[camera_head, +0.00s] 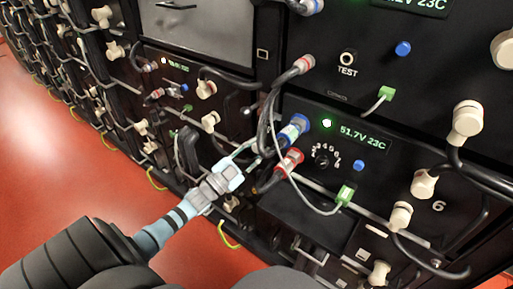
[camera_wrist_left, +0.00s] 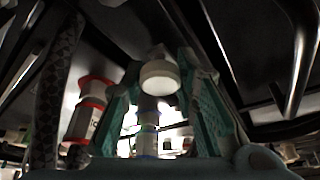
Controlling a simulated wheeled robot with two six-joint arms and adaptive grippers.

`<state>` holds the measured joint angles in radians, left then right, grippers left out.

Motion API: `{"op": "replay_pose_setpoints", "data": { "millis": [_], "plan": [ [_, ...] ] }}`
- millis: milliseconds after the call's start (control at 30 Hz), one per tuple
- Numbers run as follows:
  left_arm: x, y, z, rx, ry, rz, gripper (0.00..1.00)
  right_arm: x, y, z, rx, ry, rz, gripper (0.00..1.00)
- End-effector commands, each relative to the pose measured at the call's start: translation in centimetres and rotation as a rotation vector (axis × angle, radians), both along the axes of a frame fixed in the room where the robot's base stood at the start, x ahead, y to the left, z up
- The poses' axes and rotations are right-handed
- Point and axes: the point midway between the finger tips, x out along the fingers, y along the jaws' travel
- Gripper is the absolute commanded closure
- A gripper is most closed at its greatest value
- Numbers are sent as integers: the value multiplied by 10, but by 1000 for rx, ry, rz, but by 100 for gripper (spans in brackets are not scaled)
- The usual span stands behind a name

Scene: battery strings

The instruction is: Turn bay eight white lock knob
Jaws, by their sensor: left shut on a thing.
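My left gripper (camera_head: 234,170) reaches in from the lower left to the front of the battery rack, low beside blue (camera_head: 294,128) and red (camera_head: 289,161) cable plugs. In the left wrist view, its two teal fingers (camera_wrist_left: 159,82) stand on either side of a white round knob (camera_wrist_left: 160,77); the gripper is shut on it. In the head view the gripper hides this knob, and I cannot read a bay number there. My right gripper is not in view.
Loose grey and black cables hang right of the gripper. A module reading 51.7V 23C (camera_head: 362,138), with white knobs (camera_head: 424,184) and the number 6 (camera_head: 438,206), is to the right. A red and white plug (camera_wrist_left: 88,108) is left of the fingers. The red floor (camera_head: 110,175) is clear.

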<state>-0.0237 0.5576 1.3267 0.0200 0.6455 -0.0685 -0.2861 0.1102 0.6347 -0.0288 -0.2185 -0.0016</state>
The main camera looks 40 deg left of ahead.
Motion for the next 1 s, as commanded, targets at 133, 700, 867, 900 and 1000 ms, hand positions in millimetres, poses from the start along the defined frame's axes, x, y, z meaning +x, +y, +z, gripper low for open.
{"op": "replay_pose_setpoints", "data": {
  "millis": [133,700,867,900,1000],
  "plan": [
    [0,0,-1,5,3,1,100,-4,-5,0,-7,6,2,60],
    [0,0,0,3,1,0,52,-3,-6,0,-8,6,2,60],
    [-8,1,-4,3,4,-1,52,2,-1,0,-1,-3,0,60],
    [-14,3,-6,4,5,-1,52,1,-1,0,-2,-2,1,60],
    [-37,8,-15,4,7,-2,52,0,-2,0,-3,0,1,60]
  ]
}}
